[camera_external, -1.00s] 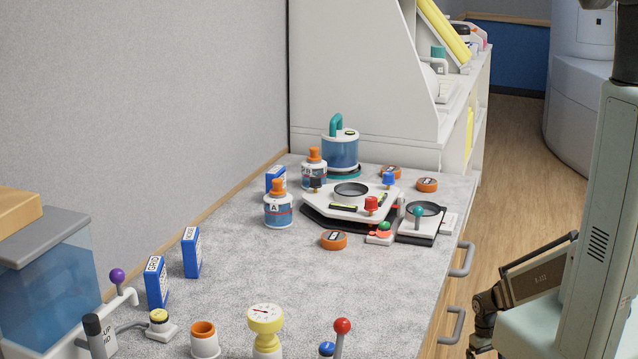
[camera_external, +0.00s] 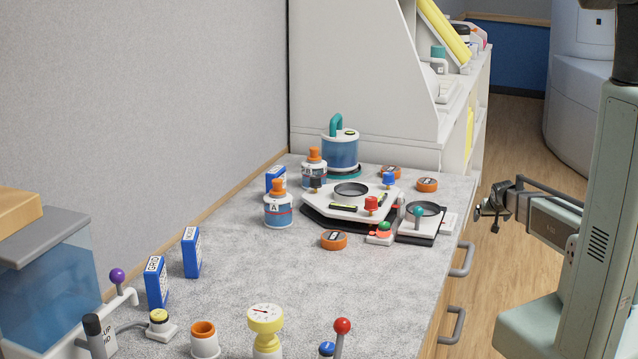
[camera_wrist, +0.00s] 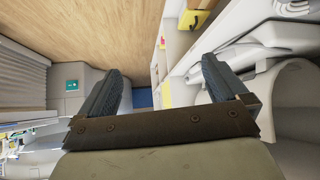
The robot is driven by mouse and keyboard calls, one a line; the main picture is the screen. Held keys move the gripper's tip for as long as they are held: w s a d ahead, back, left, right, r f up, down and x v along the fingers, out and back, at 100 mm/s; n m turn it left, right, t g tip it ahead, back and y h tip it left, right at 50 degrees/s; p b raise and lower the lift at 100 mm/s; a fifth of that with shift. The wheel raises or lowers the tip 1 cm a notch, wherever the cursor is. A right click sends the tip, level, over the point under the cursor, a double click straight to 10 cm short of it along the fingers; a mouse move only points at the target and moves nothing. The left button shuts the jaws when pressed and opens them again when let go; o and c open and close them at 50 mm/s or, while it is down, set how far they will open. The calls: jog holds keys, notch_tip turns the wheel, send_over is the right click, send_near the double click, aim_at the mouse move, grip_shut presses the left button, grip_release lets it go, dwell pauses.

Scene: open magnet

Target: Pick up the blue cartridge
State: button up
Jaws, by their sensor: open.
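Several blue box-shaped cartridges with white labels stand upright on the grey speckled counter. One blue cartridge (camera_external: 157,282) is at the left, a second blue cartridge (camera_external: 191,252) is just behind it, and a third blue cartridge (camera_external: 275,178) is farther back by the wall, partly hidden by a bottle. I cannot tell which one the task means. My gripper (camera_external: 490,210) is off the counter's right side, above the wooden floor, far from the cartridges. In the wrist view my gripper (camera_wrist: 157,85) has its two dark fingers wide apart with nothing between them. No cartridge shows clearly in the wrist view.
The counter (camera_external: 290,285) holds white bottles with orange caps (camera_external: 278,208), a white device (camera_external: 345,205), orange discs (camera_external: 333,240) and a yellow gauge (camera_external: 265,320). Drawer handles (camera_external: 462,260) stick out on its right side. The middle of the counter is mostly clear.

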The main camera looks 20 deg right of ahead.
jog(key=w+d+r+t+h, duration=0.15)
jog(key=w+r, duration=0.25)
jog(key=r, duration=1)
jog(key=w+d+r+t, duration=0.3)
jog(key=r, duration=1)
jog(key=s+a+r+t+y, duration=0.1)
jog(key=a+r, duration=0.6)
jog(key=r, duration=0.4)
jog(key=s+a+r+n+t, duration=0.1)
jog(key=a+r+t, duration=0.1)
jog(key=a+r, duration=0.8)
jog(key=s+a+r+t+y, duration=0.1)
jog(key=a+r, duration=0.4)
jog(key=r, duration=0.8)
jog(key=n+g+y, duration=0.8)
jog(key=n+g, duration=0.5)
jog(key=n, duration=0.1)
send_over(279, 170)
jog(key=s+d, duration=0.2)
jog(key=s, duration=0.1)
notch_tip(279, 170, down, 26)
jog(key=shift+h, duration=0.25)
jog(key=x, duration=0.7)
jog(key=shift+w+f, duration=0.1)
jog(key=shift+w, duration=0.25)
jog(key=shift+x, duration=2.65)
jog(key=shift+w+d, duration=0.2)
jog(key=c, duration=1)
